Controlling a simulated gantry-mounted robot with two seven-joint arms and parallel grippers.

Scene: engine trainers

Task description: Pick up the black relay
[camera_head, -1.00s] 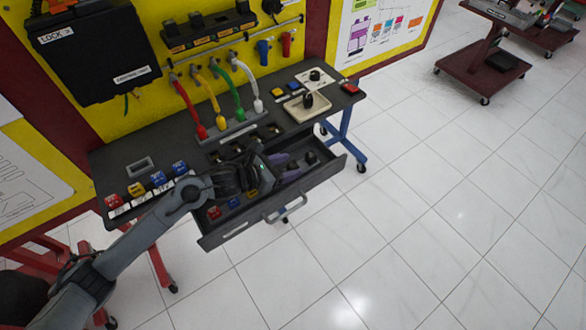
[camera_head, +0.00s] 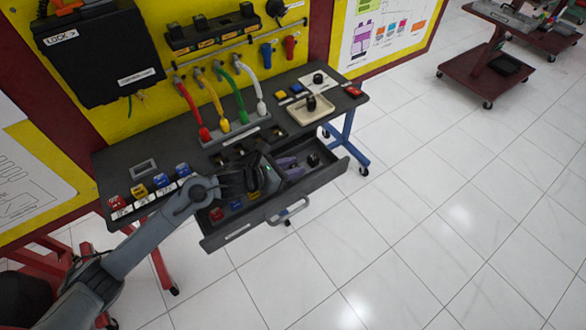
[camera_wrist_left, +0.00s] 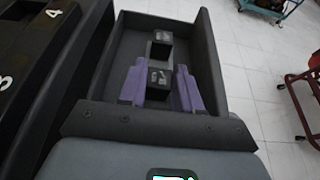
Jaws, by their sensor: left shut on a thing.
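My left gripper (camera_head: 289,164) reaches into the open drawer from the left in the head view. Its two purple fingers also show in the left wrist view (camera_wrist_left: 160,76). They stand on either side of a black relay (camera_wrist_left: 159,79), a small block with pale marks on top, and are shut on it. The relay is inside the drawer; whether it touches the drawer floor I cannot tell. A second black block (camera_wrist_left: 159,45) is just beyond the fingertips, and it also shows in the head view (camera_head: 314,160). My right gripper is not in view.
The drawer (camera_head: 235,233) is pulled out under the grey bench top (camera_head: 128,160). Red and blue blocks (camera_head: 216,214) lie in its left part. Drawer walls stand close around my gripper. Colored cables (camera_head: 240,97) rise behind.

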